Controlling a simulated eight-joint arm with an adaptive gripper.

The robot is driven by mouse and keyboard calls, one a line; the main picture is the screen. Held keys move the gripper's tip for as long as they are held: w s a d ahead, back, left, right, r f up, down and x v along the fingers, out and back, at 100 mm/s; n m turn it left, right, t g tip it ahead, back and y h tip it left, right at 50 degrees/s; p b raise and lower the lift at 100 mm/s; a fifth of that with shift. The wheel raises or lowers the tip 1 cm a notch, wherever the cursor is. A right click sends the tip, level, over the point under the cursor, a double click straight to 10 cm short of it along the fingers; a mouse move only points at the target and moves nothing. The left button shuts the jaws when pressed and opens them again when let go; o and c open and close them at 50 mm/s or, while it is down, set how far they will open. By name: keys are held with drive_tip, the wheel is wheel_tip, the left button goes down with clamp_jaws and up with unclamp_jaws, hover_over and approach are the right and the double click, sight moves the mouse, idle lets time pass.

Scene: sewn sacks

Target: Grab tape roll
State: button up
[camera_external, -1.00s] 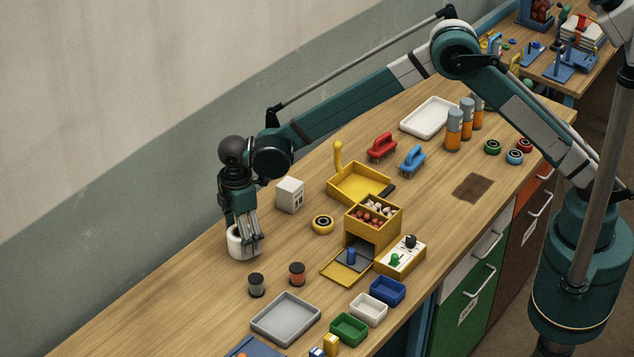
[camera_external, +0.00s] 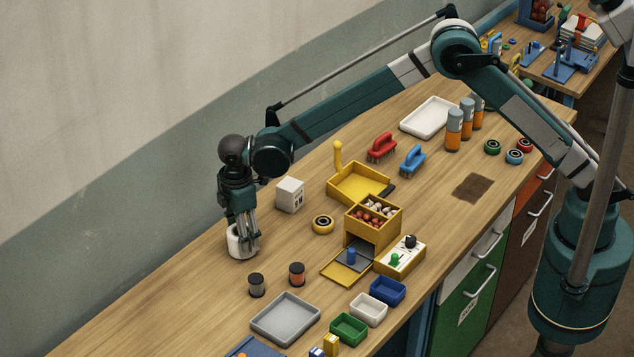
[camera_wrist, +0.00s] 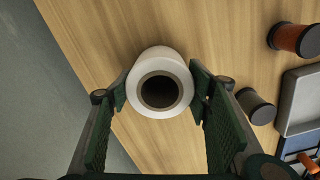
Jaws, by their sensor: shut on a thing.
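The tape roll (camera_external: 236,244) is a white cylinder with a dark hollow core, standing upright on the wooden workbench at the left. In the wrist view, the tape roll (camera_wrist: 160,62) shows its ring-shaped top and dark centre. My gripper (camera_external: 246,242) points straight down at the roll. In the wrist view, my gripper (camera_wrist: 160,95) has one green padded finger on each side of the roll, shut on its outer wall. The roll appears to rest on the bench; its far side is hidden.
Two small spools, grey (camera_external: 256,285) and orange (camera_external: 297,274), and a grey tray (camera_external: 286,318) lie in front. Bare bench lies left of the tray. The wall is close behind.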

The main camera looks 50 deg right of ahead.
wheel_tip(320, 180, up, 10)
drive_tip(key=shift+f, duration=0.15)
idle(0.4)
